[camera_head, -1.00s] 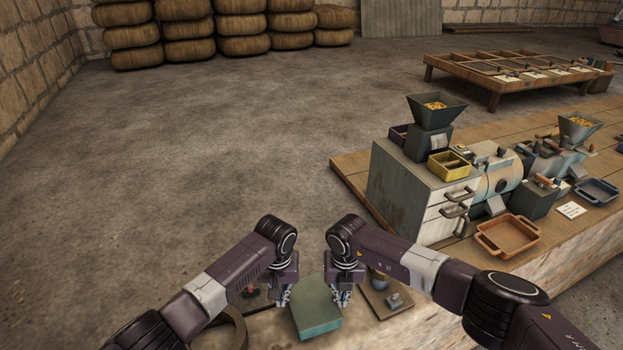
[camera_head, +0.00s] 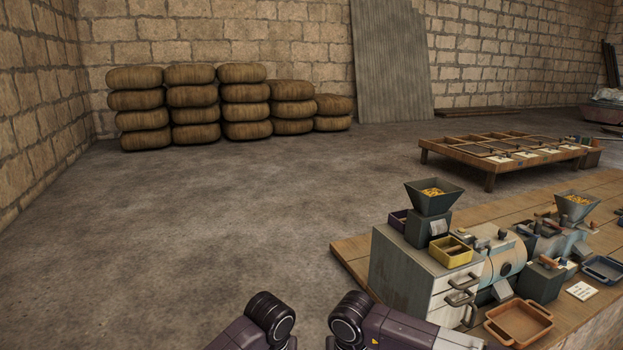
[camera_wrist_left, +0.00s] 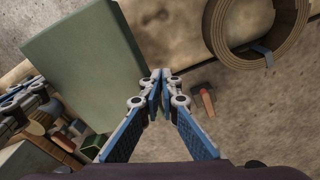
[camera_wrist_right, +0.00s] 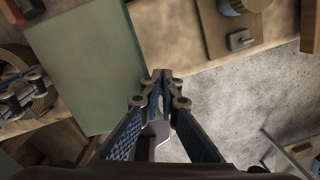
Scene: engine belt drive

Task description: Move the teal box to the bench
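The teal box (camera_wrist_left: 85,55) fills the upper left of the left wrist view, and it also shows in the right wrist view (camera_wrist_right: 80,60). My left gripper (camera_wrist_left: 162,75) is shut, its fingertips together at the box's edge. My right gripper (camera_wrist_right: 161,76) is also shut, its tips close to a box edge. Neither has the box between its fingers; I cannot tell whether the tips touch it or whether it is raised. In the head view, box and fingertips are below the frame. A wooden-topped bench (camera_head: 350,252) stands at the right.
The bench carries a grey drawer cabinet (camera_head: 403,275), machines with hoppers, a yellow bin (camera_head: 451,252) and an orange tray (camera_head: 519,321). A low wooden table (camera_head: 433,157) and stacked sacks (camera_head: 245,112) stand behind. A coiled belt (camera_wrist_left: 218,35) lies near the left gripper. The left floor is clear.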

